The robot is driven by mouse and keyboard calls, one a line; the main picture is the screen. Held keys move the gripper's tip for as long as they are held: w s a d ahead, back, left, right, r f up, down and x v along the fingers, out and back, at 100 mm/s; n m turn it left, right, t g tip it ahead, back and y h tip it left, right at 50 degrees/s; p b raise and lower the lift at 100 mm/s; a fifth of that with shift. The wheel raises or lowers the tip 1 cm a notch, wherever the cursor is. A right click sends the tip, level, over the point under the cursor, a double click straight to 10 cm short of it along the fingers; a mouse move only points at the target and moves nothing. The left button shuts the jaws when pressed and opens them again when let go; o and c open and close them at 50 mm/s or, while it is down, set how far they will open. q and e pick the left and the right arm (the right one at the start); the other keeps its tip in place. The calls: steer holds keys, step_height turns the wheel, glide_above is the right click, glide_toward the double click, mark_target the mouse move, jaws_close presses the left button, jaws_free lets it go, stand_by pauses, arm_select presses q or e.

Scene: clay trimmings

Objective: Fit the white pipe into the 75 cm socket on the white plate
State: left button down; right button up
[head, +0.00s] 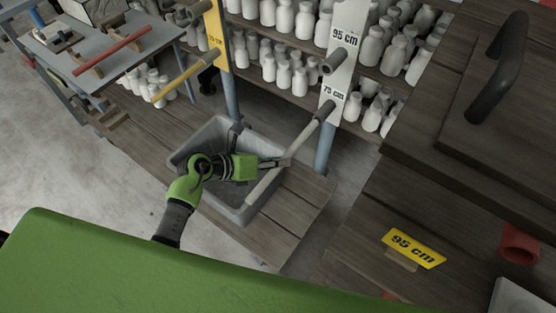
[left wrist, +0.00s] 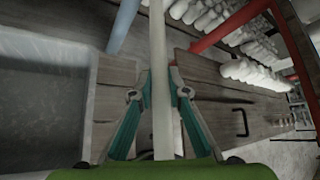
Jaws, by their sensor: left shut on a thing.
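The white pipe (head: 281,163) slants up and to the right in the head view. My left gripper (head: 285,160) is shut on it near its middle, above the grey bin. In the left wrist view the white pipe (left wrist: 160,85) runs straight up between the two fingers (left wrist: 161,100). The white plate (head: 344,22) is on a shelf post, with a 95 cm label above a 75 cm label. The pipe's upper end meets the dark 75 cm socket (head: 325,109) in the head view; I cannot tell how deep it sits. My right gripper is out of view.
The grey bin (head: 216,128) stands on planks below the gripper. Shelves of white bottles (head: 299,82) stand behind. The upper socket (head: 335,61) is empty. A yellow pipe (head: 182,78) sticks out from a yellow plate (head: 214,30) to the left. A wooden surface with a handle (head: 497,68) is right.

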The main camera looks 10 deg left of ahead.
mark_target(298, 139)
arm_select(q)
steer(key=shift+w+d, duration=0.2)
steer(key=shift+w, duration=0.4)
steer(key=shift+w+d, duration=0.3)
steer(key=shift+w, duration=0.35)
steer(key=shift+w+d+b, duration=0.2)
steer(key=shift+w+d, duration=0.1)
steer(key=shift+w, duration=0.4)
steer(key=shift+w+d+b, duration=0.2)
steer(key=shift+w+d, duration=0.05)
steer(key=shift+w, duration=0.4)
steer(key=shift+w+d+b, duration=0.2)
steer(key=shift+w+d, duration=0.1)
steer(key=shift+w, duration=0.4)
steer(key=shift+w+d+b, duration=0.25)
steer(key=shift+w, duration=0.5)
steer(key=shift+w+d+b, duration=0.2)
steer(key=shift+w+d, duration=0.1)
steer(key=shift+w, duration=0.4)
steer(key=c, duration=1.9)
jaws_free()
steer(key=shift+s, duration=0.1)
steer(key=v, duration=1.2)
